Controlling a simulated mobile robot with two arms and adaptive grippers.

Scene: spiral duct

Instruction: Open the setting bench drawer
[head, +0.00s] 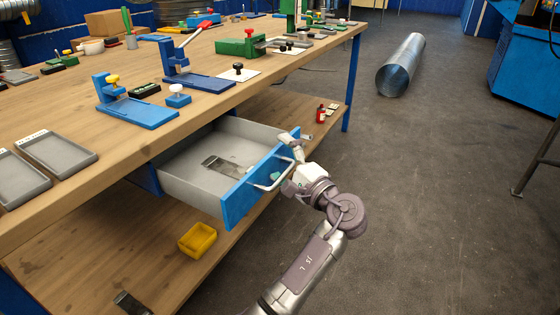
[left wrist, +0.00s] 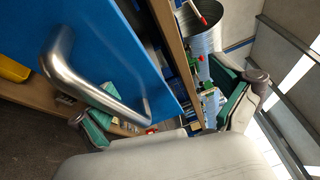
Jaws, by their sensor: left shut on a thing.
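The setting bench drawer (head: 228,138) is a grey box with a blue front (head: 238,200). It is pulled out from under the wooden bench top, with its inside showing. My left gripper (head: 284,158) is at the drawer front, by the right end of the silver bar handle (head: 268,184). In the left wrist view the handle (left wrist: 88,78) crosses in front of the blue panel, beside one teal-padded finger; the fingers (left wrist: 170,112) look spread, and their exact contact is partly hidden. My right gripper is not in view.
A flat metallic piece (head: 224,166) lies in the drawer. The bench top (head: 60,95) carries blue and green tools and grey trays. A yellow bin (head: 197,240) stands on the lower shelf.

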